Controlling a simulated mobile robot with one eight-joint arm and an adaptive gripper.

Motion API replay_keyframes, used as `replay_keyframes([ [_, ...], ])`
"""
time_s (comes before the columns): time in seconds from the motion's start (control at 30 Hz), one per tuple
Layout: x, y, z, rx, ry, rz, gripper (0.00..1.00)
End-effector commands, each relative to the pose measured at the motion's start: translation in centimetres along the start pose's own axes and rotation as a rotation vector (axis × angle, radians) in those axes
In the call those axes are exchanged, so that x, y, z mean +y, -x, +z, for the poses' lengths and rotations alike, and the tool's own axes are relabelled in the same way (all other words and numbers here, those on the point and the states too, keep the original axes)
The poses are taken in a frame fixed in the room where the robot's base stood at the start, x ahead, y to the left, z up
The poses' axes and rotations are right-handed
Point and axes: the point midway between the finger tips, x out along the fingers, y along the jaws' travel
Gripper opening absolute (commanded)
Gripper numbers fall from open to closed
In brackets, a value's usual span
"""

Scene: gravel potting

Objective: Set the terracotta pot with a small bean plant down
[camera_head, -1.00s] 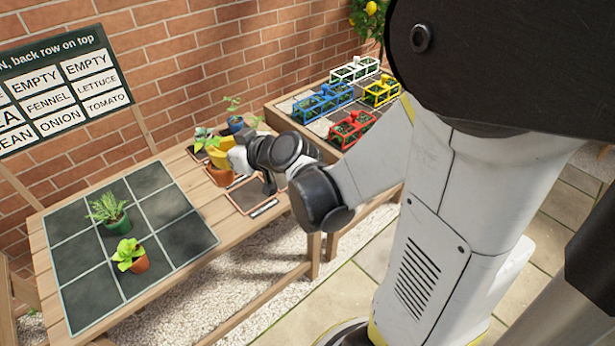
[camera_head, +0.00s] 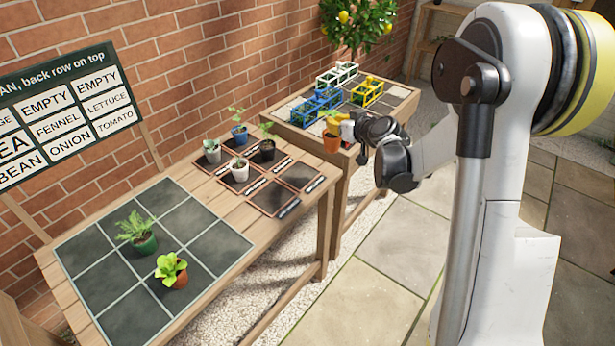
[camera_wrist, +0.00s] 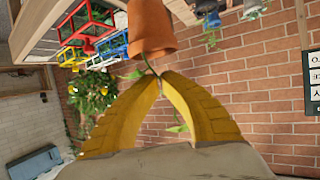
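The terracotta pot with a small bean plant (camera_head: 332,143) shows at the near left corner of the far bench. In the wrist view the pot (camera_wrist: 152,28) appears upside down, with its rim toward my yellow fingers and its thin stem and leaves between them. My gripper (camera_head: 345,128) is just right of the pot. In the wrist view its fingertips (camera_wrist: 160,82) come together at the stem near the rim. Whether they pinch stem or rim is unclear. The pot appears held up, but its gap to the bench is hard to judge.
A dark grid mat (camera_head: 105,270) holds a green pot (camera_head: 144,243) and another terracotta pot (camera_head: 177,277). Several seedling pots stand by dark squares (camera_head: 310,178). White, blue (camera_head: 302,113) and yellow (camera_head: 367,92) frames stand on the far bench; a red frame (camera_wrist: 72,20) shows in the wrist view.

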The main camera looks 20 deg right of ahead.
Motion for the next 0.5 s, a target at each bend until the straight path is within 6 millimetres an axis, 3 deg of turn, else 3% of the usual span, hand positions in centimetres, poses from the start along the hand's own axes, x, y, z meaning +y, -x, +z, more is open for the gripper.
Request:
replay_keyframes([
  [0.1, 1.8, -2.0, 0.2, 0.002, -0.006, 0.014, 0.0],
  [0.2, 2.2, -2.0, 0.7, 0.0, -0.003, 0.004, 0.0],
  [0.4, 0.3, 0.9, 2.0, 0.002, 0.029, -0.075, 0.0],
  [0.5, -0.7, 0.2, 2.6, 0.003, 0.035, -0.087, 0.0],
])
